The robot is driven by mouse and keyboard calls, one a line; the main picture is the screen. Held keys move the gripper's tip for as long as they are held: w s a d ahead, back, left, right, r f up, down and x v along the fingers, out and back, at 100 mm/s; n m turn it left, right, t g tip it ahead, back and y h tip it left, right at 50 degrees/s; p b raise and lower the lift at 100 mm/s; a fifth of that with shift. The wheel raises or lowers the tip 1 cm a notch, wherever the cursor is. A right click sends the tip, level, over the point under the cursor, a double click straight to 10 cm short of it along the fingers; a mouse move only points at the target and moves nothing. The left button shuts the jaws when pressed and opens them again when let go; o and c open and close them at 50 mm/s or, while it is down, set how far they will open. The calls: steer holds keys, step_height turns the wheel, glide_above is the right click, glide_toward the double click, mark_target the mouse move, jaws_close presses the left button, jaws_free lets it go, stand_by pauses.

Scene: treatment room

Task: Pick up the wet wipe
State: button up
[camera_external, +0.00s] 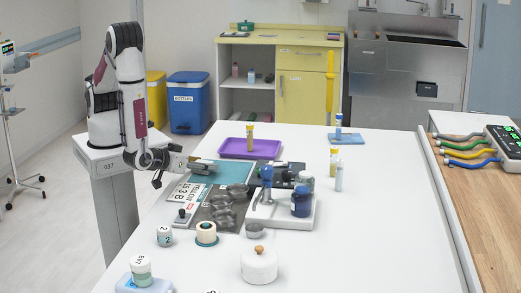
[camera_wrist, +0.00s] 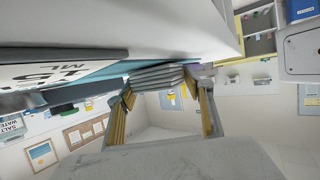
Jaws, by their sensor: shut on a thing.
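My gripper (camera_external: 180,162) is low over the left edge of the white table, beside a teal mat (camera_external: 228,172). It is shut on a small grey, layered piece, apparently the wet wipe (camera_external: 203,168). In the wrist view, the same grey, ridged wet wipe (camera_wrist: 155,76) sits between the two fingers of my gripper (camera_wrist: 166,84). The table surface is close to it there, and I cannot tell whether the wipe touches the mat. No writing on the wipe is readable.
Label cards (camera_external: 188,194) and a dark tray (camera_external: 222,208) lie just in front. A purple tray (camera_external: 236,153) is behind, and a white caddy (camera_external: 300,218) with a blue jar (camera_external: 301,202) stands right.

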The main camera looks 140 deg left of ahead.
steer(key=shift+r, duration=4.9)
